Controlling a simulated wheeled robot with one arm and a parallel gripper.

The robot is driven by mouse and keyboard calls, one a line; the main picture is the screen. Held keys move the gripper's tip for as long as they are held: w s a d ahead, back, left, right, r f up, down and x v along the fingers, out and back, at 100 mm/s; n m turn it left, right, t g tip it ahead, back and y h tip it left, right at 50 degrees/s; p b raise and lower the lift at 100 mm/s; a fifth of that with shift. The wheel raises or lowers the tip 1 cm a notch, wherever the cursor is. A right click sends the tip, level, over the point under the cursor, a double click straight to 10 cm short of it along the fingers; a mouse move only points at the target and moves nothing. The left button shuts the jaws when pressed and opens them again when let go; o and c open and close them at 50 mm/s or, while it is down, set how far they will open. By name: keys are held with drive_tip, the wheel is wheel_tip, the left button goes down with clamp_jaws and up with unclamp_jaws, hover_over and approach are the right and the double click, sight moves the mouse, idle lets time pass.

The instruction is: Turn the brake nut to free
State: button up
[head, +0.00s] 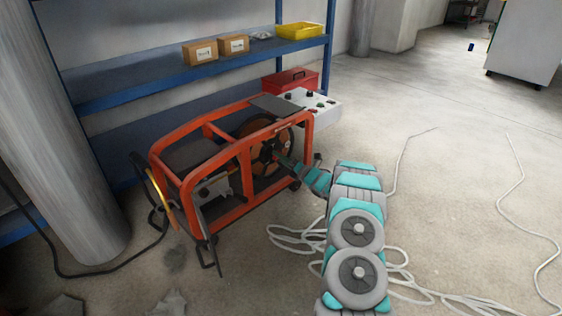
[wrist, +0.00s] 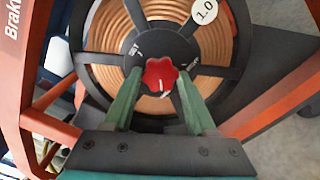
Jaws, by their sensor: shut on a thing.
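The brake nut (wrist: 161,76) is a red lobed knob at the hub of a dark reel (wrist: 230,68) wound with copper-coloured wire. It carries a small white mark near its lower edge. My gripper (wrist: 160,88) has its two green fingers on either side of the knob, shut on it. White marks show on the black hub around the knob; their text is too small to read. In the head view the reel (head: 262,150) sits inside the orange frame (head: 243,175), and my gripper reaches it from the right, with the knob hidden.
A round "1.0" tag (wrist: 204,12) is on the reel. A grey control box (head: 318,108) and a red toolbox (head: 290,80) stand behind the frame. A blue shelf (head: 130,92) holds cartons and a yellow bin (head: 299,31). Loose white cable (head: 290,236) lies on the floor.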

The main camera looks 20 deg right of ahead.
drive_tip(key=shift+n, duration=0.4)
drive_tip(key=o, duration=1.4)
drive_tip(key=shift+c, duration=0.2)
drive_tip(key=v, duration=0.7)
drive_tip(key=shift+s+p, duration=0.35)
drive_tip(key=shift+s, duration=0.05)
drive_tip(key=shift+d, duration=0.15)
